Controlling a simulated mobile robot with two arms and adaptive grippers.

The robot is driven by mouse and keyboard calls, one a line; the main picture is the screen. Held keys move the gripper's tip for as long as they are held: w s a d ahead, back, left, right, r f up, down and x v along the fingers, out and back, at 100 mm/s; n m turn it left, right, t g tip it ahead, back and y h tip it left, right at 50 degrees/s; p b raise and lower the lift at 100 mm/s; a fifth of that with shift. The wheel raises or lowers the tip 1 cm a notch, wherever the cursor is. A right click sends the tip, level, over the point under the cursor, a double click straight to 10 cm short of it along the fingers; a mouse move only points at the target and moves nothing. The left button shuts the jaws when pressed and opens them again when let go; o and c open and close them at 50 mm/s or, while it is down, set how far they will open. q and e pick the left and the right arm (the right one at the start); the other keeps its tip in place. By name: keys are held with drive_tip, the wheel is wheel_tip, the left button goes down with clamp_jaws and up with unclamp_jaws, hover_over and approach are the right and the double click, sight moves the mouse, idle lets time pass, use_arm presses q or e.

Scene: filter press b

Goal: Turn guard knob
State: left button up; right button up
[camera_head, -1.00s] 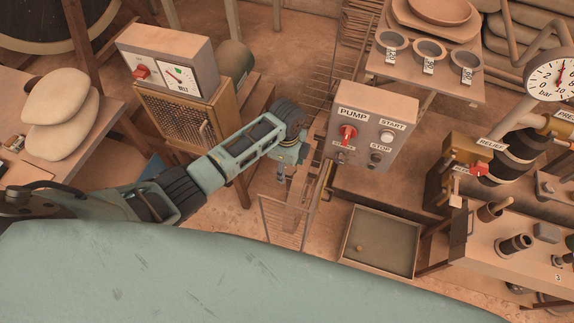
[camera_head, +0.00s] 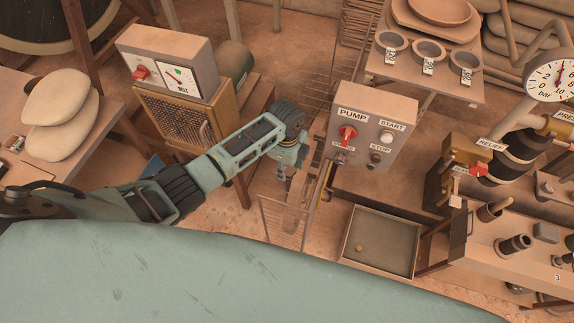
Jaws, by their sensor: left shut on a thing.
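My left arm reaches in from the left. Its gripper (camera_head: 284,173) points down, left of the pump panel (camera_head: 376,112), beside a wire mesh guard (camera_head: 284,222). The fingers are small and partly hidden by my wrist. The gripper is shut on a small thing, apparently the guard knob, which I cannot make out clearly. The pump panel carries a red knob (camera_head: 347,133), START and STOP buttons, and a small dark knob (camera_head: 340,158) under a label too small to read. My right gripper is not in view.
A meter box (camera_head: 168,60) on a mesh cabinet stands behind my arm. A shallow tray (camera_head: 380,268) lies front right of the guard. The relief valve (camera_head: 465,165) and pressure gauge (camera_head: 553,77) are at the right. A sack-laden table (camera_head: 90,165) is at the left.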

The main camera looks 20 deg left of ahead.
use_arm(q)
drive_tip(key=m, duration=0.4)
drive_tip(key=shift+s+a, duration=0.1)
drive_tip(key=shift+a, duration=0.05)
drive_tip(key=m, duration=0.4)
drive_tip(key=shift+f+m, duration=0.15)
drive_tip(key=shift+m, duration=0.15)
drive_tip(key=m+b, duration=0.1)
drive_tip(key=m, duration=0.4)
drive_tip(key=shift+a+b, duration=0.15)
drive_tip(key=shift+b, duration=0.15)
drive_tip(key=m, duration=0.1)
drive_tip(key=m+b, duration=0.1)
drive_tip(key=m, duration=0.3)
drive_tip(key=shift+w+b, duration=0.25)
drive_tip(key=shift+b, duration=0.15)
drive_tip(key=shift+m, duration=0.3)
drive_tip(key=o, duration=1.1)
